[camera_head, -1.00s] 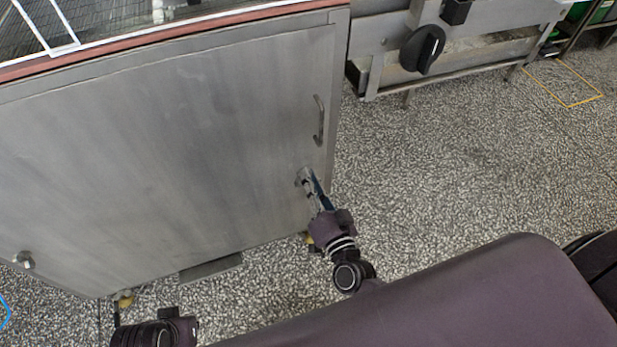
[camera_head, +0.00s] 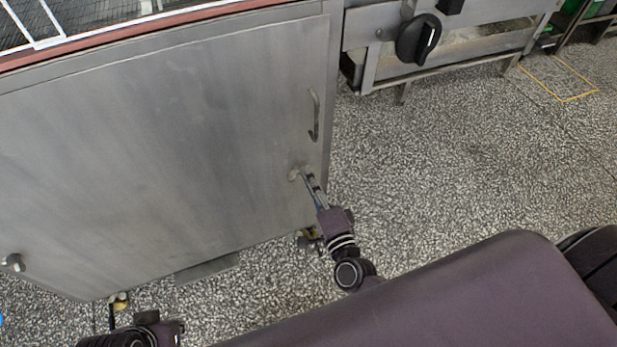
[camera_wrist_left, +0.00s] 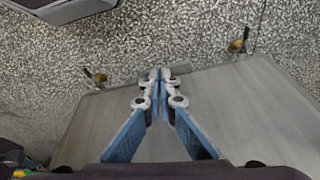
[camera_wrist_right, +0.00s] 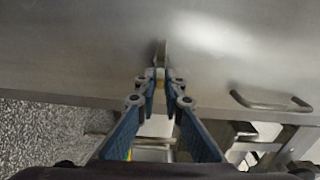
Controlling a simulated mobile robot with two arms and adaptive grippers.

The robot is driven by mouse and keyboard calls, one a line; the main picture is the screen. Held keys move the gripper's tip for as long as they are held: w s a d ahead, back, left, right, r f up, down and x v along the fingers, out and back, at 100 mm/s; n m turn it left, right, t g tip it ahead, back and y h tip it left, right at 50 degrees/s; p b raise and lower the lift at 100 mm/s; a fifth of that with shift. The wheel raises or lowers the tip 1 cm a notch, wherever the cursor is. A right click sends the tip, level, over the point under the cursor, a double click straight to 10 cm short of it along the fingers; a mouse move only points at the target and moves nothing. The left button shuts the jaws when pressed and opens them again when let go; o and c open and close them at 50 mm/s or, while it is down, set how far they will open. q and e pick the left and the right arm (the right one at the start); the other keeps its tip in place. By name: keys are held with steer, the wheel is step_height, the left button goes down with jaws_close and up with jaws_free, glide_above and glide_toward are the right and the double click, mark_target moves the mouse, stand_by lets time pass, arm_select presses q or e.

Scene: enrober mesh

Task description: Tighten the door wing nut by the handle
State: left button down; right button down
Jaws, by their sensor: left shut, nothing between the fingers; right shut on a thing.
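The grey metal door (camera_head: 160,140) has a curved handle (camera_head: 314,116) near its right edge, which also shows in the right wrist view (camera_wrist_right: 270,104). Below the handle, the small wing nut (camera_head: 295,174) sits on the door, partly hidden by my fingertips. My right gripper (camera_head: 308,182) reaches it from below. In the right wrist view, my right gripper (camera_wrist_right: 160,84) is shut on the wing nut (camera_wrist_right: 161,54).
Another metal fastener (camera_head: 14,262) is on the door's lower left. A steel frame with a black knob (camera_head: 418,38) stands at the upper right. Speckled floor (camera_head: 450,160) is clear right of the door.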

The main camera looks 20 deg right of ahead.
arm_select(q)
steer(key=shift+s+r, duration=0.1)
steer(key=shift+r, duration=0.35)
arm_select(e)
steer(key=shift+f+m, duration=0.1)
steer(key=shift+m, duration=0.3)
steer(key=c, duration=2)
jaws_free()
steer(key=shift+c, duration=0.2)
steer(key=shift+s, duration=0.1)
steer(key=s, duration=1.2)
steer(key=shift+d, duration=0.25)
steer(key=shift+w, duration=0.1)
